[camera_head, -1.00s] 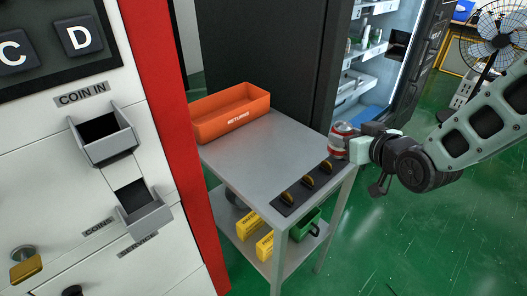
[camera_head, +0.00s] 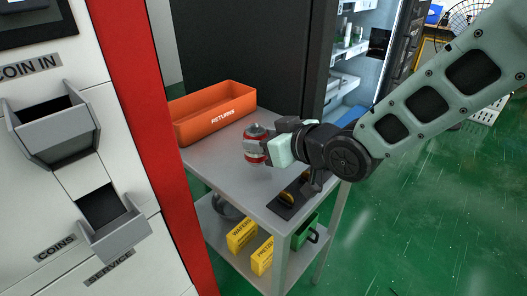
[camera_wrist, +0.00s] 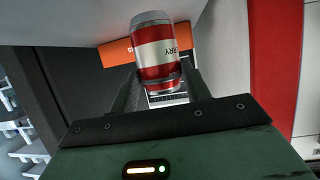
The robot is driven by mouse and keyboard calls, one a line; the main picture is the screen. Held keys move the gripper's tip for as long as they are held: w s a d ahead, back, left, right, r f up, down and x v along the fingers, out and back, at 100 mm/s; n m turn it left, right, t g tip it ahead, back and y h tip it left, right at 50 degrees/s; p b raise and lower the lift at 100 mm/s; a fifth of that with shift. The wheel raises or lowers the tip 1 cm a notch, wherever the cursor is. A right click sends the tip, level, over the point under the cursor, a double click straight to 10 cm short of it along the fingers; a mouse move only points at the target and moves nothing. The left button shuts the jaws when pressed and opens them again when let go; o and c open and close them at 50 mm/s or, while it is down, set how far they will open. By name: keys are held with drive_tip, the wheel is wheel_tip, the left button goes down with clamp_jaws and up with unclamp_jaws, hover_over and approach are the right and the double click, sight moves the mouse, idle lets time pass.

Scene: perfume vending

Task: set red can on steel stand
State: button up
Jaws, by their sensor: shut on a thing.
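The red can (camera_head: 255,155), with a white band and silver end, is held by my gripper (camera_head: 268,145) over the top of the steel stand (camera_head: 215,160). The stand is a grey table with a lower shelf. The can looks roughly upright; I cannot tell whether its base touches the top. In the wrist view the can (camera_wrist: 155,50) sits between the dark fingers of my gripper (camera_wrist: 158,85), which partly cover it.
An orange RETURNS bin (camera_head: 212,112) stands at the back left of the stand. A dark strip with round gold pieces (camera_head: 287,198) lies along the front right edge. Yellow boxes (camera_head: 243,234) and a green container (camera_head: 305,231) are on the lower shelf. A red-edged white machine (camera_head: 120,90) is left.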

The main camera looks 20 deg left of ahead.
drive_tip(key=shift+f, duration=1.6)
drive_tip(key=shift+f+b, duration=0.2)
drive_tip(key=shift+b, duration=0.15)
drive_tip(key=o, duration=1.1)
drive_tip(key=shift+r, duration=0.1)
